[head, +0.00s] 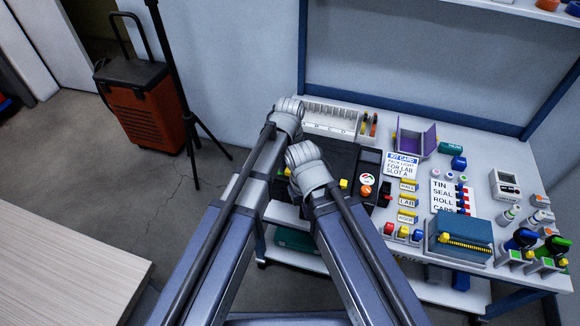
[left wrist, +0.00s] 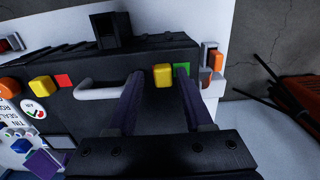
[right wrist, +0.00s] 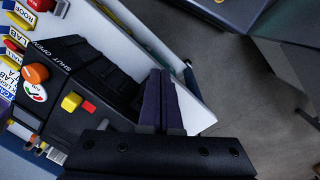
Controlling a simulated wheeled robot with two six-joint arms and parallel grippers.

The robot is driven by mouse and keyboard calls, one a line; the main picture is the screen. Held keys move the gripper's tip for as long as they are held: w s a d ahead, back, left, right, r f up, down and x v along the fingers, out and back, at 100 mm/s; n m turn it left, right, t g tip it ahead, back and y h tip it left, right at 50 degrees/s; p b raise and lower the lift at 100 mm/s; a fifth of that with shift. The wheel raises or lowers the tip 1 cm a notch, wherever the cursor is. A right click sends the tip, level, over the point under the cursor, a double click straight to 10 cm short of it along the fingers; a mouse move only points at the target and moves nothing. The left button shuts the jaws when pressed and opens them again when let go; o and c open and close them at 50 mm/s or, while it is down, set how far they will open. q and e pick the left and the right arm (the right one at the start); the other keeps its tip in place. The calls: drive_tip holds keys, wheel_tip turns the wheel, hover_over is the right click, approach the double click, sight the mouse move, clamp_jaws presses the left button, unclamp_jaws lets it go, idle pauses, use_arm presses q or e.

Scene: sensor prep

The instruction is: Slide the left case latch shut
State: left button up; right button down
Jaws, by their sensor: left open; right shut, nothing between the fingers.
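The black case (left wrist: 75,65) carries two yellow latches on its front, with a pale handle (left wrist: 98,91) between them. In the left wrist view one yellow latch (left wrist: 163,75) has a green patch beside it and appears between my left gripper's fingers. My left gripper (left wrist: 160,78) is open; I cannot tell whether it touches that latch. The other yellow latch (left wrist: 40,86) has a red patch; it also shows in the right wrist view (right wrist: 72,101). My right gripper (right wrist: 167,72) is shut and empty over the case's edge. In the head view my arms hide much of the case (head: 335,158).
A white rack (head: 330,119) is behind the case.

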use_arm(q)
drive_tip(key=shift+r+p, duration=3.85)
drive_tip(key=shift+r, duration=0.1)
use_arm(e)
wheel_tip(320, 180, up, 8)
drive_tip(key=shift+f, duration=0.15)
